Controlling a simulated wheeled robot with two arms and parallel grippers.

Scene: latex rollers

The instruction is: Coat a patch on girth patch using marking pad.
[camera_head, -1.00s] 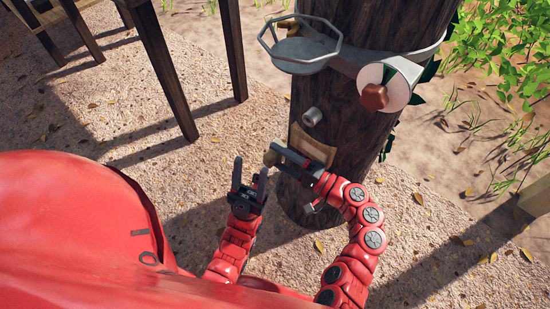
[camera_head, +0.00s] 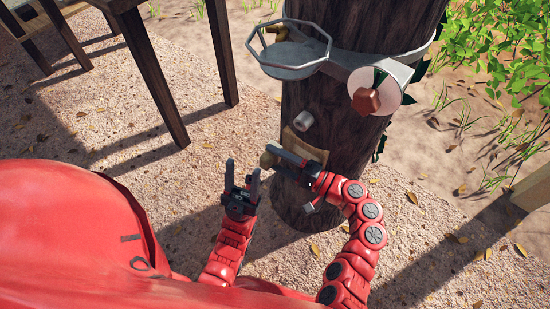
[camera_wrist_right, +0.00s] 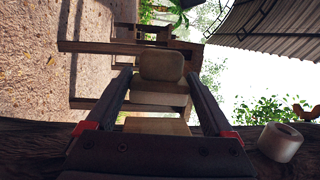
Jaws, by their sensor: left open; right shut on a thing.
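The girth patch (camera_head: 303,146) is a tan panel low on the dark tree trunk, partly covered by my right gripper in the head view. A tan panel (camera_wrist_right: 156,126) against the trunk in the right wrist view seems to be the same patch. My right gripper (camera_head: 277,158) is shut on the marking pad (camera_head: 267,160), a small rounded olive-tan block at its fingertips. The pad (camera_wrist_right: 161,66) also shows between the fingers in the right wrist view. It is left of the patch in the head view; I see no clear contact. My left gripper (camera_head: 243,170) is open, empty and upright, left of the pad.
Dark wooden table legs (camera_head: 150,75) stand at the upper left. The gravel between is clear.

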